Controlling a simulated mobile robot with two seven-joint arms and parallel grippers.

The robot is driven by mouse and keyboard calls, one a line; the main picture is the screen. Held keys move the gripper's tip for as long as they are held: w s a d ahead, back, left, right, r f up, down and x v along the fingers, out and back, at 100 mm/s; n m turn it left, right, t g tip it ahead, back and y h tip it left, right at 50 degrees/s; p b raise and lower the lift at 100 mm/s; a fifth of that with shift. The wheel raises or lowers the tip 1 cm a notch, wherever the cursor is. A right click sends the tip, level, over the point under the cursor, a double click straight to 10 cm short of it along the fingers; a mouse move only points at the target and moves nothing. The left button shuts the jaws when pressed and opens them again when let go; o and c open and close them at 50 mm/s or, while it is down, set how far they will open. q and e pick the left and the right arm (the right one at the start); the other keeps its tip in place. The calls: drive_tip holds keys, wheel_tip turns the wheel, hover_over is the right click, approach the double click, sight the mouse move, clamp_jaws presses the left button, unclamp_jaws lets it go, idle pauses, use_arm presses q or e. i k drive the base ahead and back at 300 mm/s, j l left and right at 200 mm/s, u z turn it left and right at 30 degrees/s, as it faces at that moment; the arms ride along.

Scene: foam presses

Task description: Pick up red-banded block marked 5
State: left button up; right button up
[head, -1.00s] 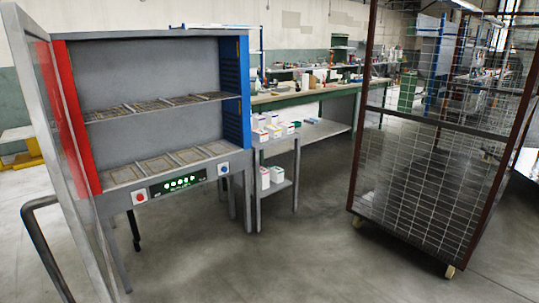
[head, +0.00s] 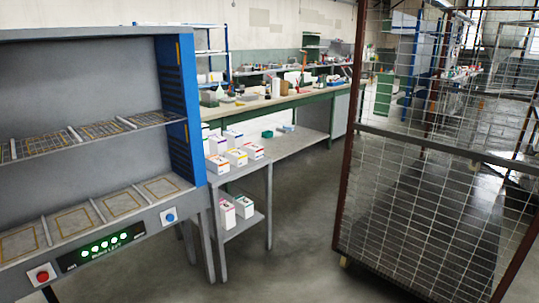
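Several white blocks with coloured bands stand on the top of a small grey side table (head: 240,174). A front block (head: 217,165) and a block at the right (head: 254,151) have reddish or orange bands. A block between them (head: 236,157) has a yellow-orange band. On the lower shelf stand a block with a pink or red band (head: 227,216) and one with a green band (head: 244,207). The markings are too small to read, so I cannot tell which block is marked 5. Neither of my grippers is in view.
A grey press cabinet (head: 100,195) with wire-framed compartments, a red button and a blue button stands at the left. A wire mesh cage cart (head: 420,215) stands at the right. A long workbench (head: 290,98) runs behind. Bare floor (head: 300,240) lies between table and cart.

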sight(254, 152)
drive_tip(key=i+l+u, duration=0.1)
drive_tip(key=i, duration=1.6)
drive_tip(key=i+l+u, duration=0.2)
drive_tip(key=i+u, duration=0.25)
drive_tip(key=i, duration=0.15)
drive_tip(key=i+l+u, duration=0.45)
drive_tip(key=i, duration=0.15)
drive_tip(key=i+l+u, duration=0.4)
drive_tip(key=i+l, duration=0.1)
drive_tip(key=l, duration=0.05)
